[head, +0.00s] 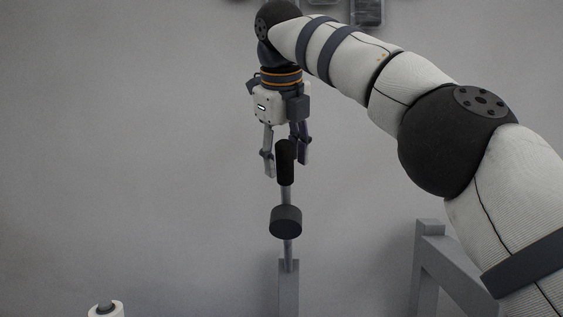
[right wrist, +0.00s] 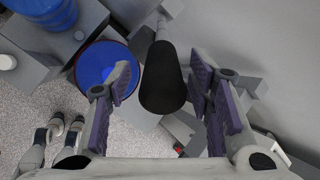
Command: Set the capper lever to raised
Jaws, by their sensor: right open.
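The capper lever (head: 286,193) stands roughly upright in the head view, with a black grip at its top and a dark round block partway down its shaft. It rises from a grey post (head: 288,288). My right gripper (head: 286,168) points down at the grip, open, with a finger on either side. In the right wrist view the lever's black grip (right wrist: 162,80) lies between the open fingers of the right gripper (right wrist: 161,76), with gaps visible on both sides. The lower mechanism is hidden below the head view. My left gripper is not in view.
A grey frame (head: 430,250) stands right of the lever. A white roll-like object (head: 106,309) shows at the bottom left. The right wrist view shows a blue disc (right wrist: 104,68) and a blue cylinder (right wrist: 45,10) below. The wall left of the lever is bare.

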